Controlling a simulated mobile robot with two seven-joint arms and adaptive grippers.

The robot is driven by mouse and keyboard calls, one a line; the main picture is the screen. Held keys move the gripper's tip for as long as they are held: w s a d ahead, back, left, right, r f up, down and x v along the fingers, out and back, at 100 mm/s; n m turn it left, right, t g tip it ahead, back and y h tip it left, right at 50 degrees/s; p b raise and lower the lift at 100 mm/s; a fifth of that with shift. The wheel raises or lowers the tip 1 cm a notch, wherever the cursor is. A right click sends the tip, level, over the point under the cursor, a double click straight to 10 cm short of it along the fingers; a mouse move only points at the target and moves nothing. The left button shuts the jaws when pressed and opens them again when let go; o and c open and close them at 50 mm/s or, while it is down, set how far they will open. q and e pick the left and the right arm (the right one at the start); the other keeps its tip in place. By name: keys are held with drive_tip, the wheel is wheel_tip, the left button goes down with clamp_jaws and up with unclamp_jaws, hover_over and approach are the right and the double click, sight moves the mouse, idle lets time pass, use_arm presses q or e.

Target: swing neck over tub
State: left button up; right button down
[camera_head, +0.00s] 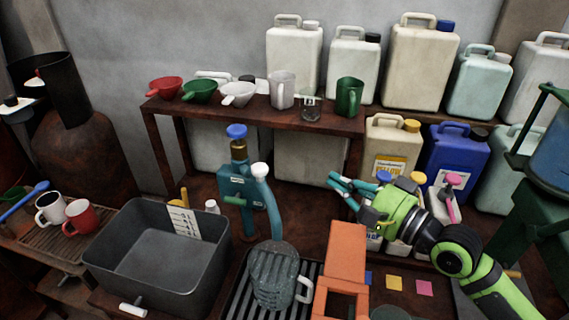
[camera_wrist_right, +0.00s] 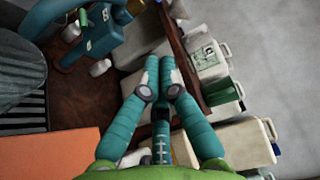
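A teal dispenser (camera_head: 238,190) with a blue knob stands in the middle. Its blue-grey neck (camera_head: 268,210), white-capped at the top, curves down to the ribbed jug (camera_head: 272,278), over its mouth. The dark grey tub (camera_head: 155,262) is left of the dispenser and looks empty, with a white marked card at its back wall. My right gripper (camera_head: 333,180) is to the right of the neck, apart from it. Its teal fingers also show in the right wrist view (camera_wrist_right: 160,75), tips together with nothing seen between them. My left gripper is not in view.
The jug stands on a slatted grate (camera_head: 237,300). An orange block-like stand (camera_head: 345,255) is right of it. A shelf (camera_head: 250,120) with funnels, cups and jerrycans runs behind. Two mugs (camera_head: 80,217) stand left of the tub.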

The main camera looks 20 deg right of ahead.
sight(257, 185)
use_arm(q)
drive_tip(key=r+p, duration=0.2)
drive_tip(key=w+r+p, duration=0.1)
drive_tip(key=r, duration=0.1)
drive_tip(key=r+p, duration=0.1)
drive_tip(key=p, duration=0.1)
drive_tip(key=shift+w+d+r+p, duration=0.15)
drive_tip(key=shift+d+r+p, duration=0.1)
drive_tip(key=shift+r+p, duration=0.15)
use_arm(e)
drive_tip(key=w+a, duration=0.8)
drive_tip(key=shift+w, duration=0.25)
drive_tip(key=shift+f, duration=0.1)
